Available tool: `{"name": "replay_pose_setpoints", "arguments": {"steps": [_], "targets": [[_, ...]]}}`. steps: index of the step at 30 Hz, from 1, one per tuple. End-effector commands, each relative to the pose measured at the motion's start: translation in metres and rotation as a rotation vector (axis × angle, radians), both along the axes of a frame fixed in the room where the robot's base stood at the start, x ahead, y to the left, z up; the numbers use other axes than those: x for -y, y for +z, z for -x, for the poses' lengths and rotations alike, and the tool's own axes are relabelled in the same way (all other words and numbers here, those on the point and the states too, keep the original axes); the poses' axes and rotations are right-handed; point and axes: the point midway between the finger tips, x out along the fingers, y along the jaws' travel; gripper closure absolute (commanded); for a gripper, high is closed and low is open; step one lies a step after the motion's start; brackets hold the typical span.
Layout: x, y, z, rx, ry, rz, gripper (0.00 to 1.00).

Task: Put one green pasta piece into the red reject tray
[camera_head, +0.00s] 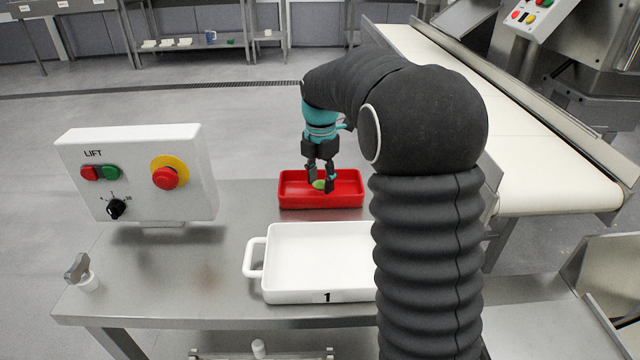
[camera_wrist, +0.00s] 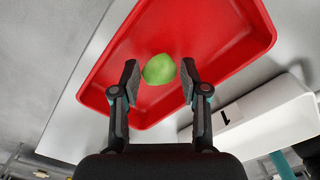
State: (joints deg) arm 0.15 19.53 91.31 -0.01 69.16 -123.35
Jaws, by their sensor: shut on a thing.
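The red reject tray (camera_head: 292,198) sits on the steel table behind the white tray. In the wrist view its red floor and walls (camera_wrist: 215,45) fill the middle of the picture. One green pasta piece (camera_head: 318,185) is between my fingertips, over or inside the red tray. It also shows in the wrist view as a rounded green lump (camera_wrist: 158,70). My gripper (camera_head: 322,184) points down and is shut on the piece. I cannot tell whether the piece touches the tray floor. No other pasta shows in the red tray.
A white tray marked 1 (camera_head: 315,297) stands in front of the red tray, partly hidden by my arm. A lift control box (camera_head: 135,175) stands at left on the steel table (camera_head: 190,275). A conveyor belt (camera_head: 500,120) runs along the right. Bare table lies left of the trays.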

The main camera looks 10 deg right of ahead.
Motion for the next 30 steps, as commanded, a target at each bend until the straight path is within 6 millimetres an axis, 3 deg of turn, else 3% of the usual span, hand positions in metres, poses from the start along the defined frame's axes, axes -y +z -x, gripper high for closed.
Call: {"name": "replay_pose_setpoints", "arguments": {"steps": [3,14,15,18,30], "targets": [[0.0,-0.0128,0.0001,0.0,0.0,0.0,0.69],[-0.0001,-0.0163,0.0003,0.0,0.001,0.0,0.69],[-0.0001,-0.0157,0.0003,0.0,0.001,0.0,0.48],[0.0,-0.0154,0.0001,0.0,0.001,0.0,0.3],[0.0002,-0.0081,-0.0005,0.002,0.0,0.0,0.3]]}}
